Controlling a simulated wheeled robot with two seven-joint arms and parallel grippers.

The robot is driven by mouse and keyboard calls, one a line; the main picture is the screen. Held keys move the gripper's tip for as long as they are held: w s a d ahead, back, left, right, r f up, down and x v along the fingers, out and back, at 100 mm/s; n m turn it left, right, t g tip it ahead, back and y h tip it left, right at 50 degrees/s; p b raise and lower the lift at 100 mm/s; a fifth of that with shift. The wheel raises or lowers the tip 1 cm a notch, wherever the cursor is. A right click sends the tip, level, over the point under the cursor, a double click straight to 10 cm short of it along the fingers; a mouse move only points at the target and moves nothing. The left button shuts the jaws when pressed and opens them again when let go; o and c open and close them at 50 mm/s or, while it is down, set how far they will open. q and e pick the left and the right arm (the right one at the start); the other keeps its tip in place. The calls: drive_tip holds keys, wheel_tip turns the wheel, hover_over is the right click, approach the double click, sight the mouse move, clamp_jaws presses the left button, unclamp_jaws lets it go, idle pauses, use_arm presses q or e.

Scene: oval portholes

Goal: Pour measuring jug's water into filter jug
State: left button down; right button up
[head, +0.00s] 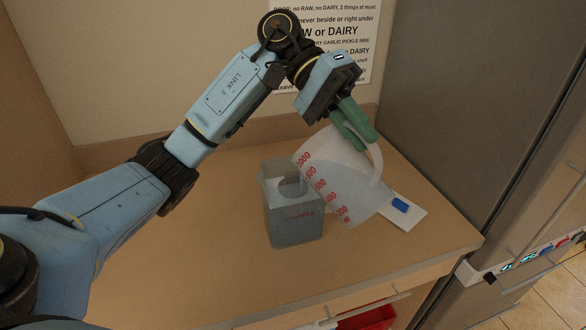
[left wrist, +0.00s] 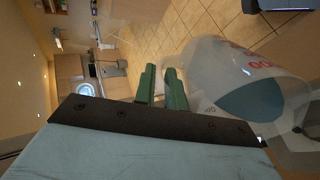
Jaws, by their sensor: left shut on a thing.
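The translucent measuring jug (head: 338,180) with red numbers is tilted, its mouth toward the left and its base to the lower right. Its mouth end is close to the top of the grey see-through filter jug (head: 296,225), which stands upright on the counter. I cannot tell whether the two touch or whether water is flowing. My left gripper (head: 356,130) has green fingers shut on the measuring jug's handle. In the left wrist view the fingers (left wrist: 162,88) are beside the measuring jug (left wrist: 225,72), which shows a dark teal patch that looks like water.
The wooden counter (head: 180,270) is clear to the left and in front of the jugs. A white board (head: 412,218) with a blue item (head: 400,205) lies behind the measuring jug at right. A grey fridge (head: 470,110) borders the right. A printed sign (head: 345,30) hangs on the wall.

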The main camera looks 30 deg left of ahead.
use_arm(q)
drive_tip(key=shift+a+r+h+b, duration=0.3)
drive_tip(key=shift+b, duration=0.2)
drive_tip(key=shift+w+a+g+h+b, duration=0.15)
drive_tip(key=shift+a+h+b, duration=0.3)
drive_tip(key=shift+b, duration=0.55)
drive_tip(key=shift+w+a+g+h+b, duration=0.15)
drive_tip(key=shift+a+h+b, duration=0.3)
drive_tip(key=shift+b, duration=0.5)
